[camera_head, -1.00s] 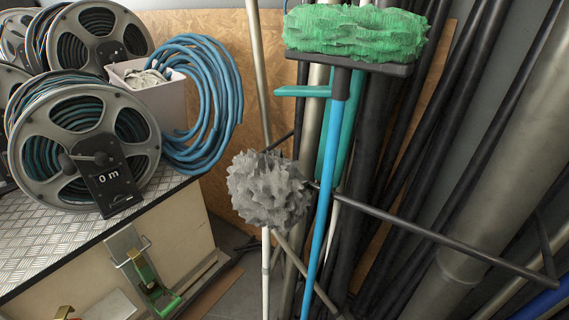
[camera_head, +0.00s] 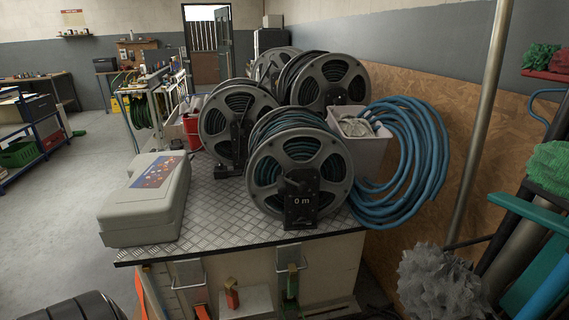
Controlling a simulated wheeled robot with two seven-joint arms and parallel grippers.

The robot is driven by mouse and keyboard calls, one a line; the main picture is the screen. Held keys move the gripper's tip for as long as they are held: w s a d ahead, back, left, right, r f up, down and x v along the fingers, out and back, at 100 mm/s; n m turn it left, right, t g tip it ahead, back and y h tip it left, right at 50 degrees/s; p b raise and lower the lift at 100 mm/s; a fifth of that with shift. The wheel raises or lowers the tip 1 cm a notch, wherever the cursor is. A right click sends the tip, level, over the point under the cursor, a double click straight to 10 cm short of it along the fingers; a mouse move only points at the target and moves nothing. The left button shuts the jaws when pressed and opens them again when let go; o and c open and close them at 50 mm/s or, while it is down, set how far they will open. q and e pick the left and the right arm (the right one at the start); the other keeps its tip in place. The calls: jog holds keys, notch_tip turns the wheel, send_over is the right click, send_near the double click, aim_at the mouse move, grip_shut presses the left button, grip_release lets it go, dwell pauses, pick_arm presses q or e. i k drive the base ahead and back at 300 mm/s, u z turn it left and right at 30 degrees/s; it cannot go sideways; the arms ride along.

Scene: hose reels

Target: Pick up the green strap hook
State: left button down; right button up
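A green hook-like piece (camera_head: 291,284), which looks like the green strap hook, sits low on the front of the bench (camera_head: 335,262). It is at a metal bracket (camera_head: 290,257), below the hose reel marked 0 m. Its lower end is hard to make out near the bottom of the picture. An orange-red piece with a green part (camera_head: 231,293) is to its left. Neither of my grippers shows in the head view.
Several hose reels (camera_head: 299,165), a grey case (camera_head: 147,200) and a box with a blue hose coil (camera_head: 412,150) are on or at the bench top. A grey brush head (camera_head: 440,283) and poles crowd the right. Open floor (camera_head: 60,230) lies left.

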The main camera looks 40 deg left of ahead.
aim_at(293, 280)
jog(key=u, duration=1.55)
